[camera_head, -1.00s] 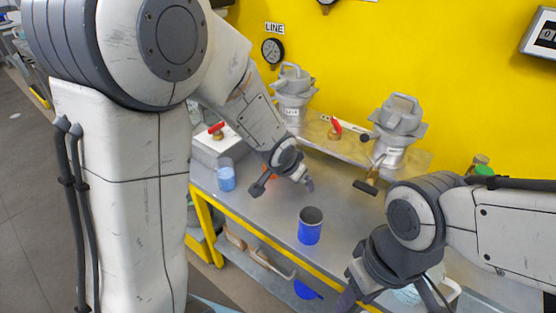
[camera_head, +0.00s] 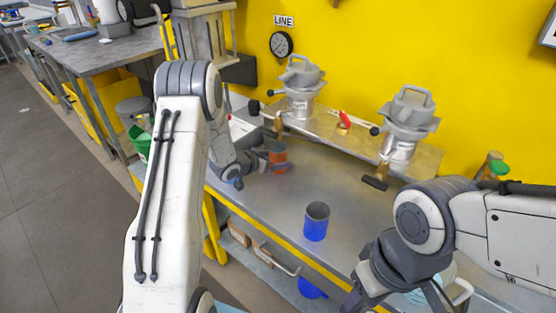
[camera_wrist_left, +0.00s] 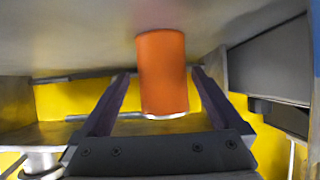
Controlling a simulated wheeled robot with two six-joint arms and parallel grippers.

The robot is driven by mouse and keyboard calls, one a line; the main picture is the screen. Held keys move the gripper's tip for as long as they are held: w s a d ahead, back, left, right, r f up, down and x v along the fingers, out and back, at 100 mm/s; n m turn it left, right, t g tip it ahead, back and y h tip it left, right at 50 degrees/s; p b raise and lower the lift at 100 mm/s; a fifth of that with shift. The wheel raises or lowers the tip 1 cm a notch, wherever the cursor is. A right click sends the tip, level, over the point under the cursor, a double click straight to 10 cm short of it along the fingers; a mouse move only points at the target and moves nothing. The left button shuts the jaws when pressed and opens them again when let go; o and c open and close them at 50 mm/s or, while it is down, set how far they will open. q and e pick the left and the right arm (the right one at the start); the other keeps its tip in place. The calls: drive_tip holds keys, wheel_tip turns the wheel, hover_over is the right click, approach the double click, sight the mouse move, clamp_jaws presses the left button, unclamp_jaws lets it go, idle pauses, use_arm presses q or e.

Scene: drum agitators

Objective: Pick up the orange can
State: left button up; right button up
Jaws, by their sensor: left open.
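The orange can (camera_head: 278,153) stands on the metal bench at the left, partly covered by my left gripper (camera_head: 270,157). In the left wrist view the orange can (camera_wrist_left: 163,70) shows large, between the two open fingers of my left gripper (camera_wrist_left: 160,90). A gap shows on each side of the can near the finger bases. I cannot tell whether the fingertips touch it. My right gripper (camera_head: 397,298) is low at the front right, its fingers spread and partly cut off by the picture edge.
A blue can (camera_head: 316,223) stands near the bench's front edge. Two grey agitators, left (camera_head: 300,92) and right (camera_head: 404,125), stand on a raised shelf (camera_head: 350,141) behind. The bench middle (camera_head: 330,175) is clear.

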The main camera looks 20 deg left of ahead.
use_arm(q)
drive_tip(key=shift+w+d, duration=0.15)
drive_tip(key=shift+w, duration=0.3)
drive_tip(key=x, duration=0.4)
drive_tip(key=shift+w+r+p, duration=0.15)
drive_tip(key=shift+w+p, duration=0.2)
drive_tip(key=c, duration=1.4)
drive_tip(key=shift+r, duration=0.15)
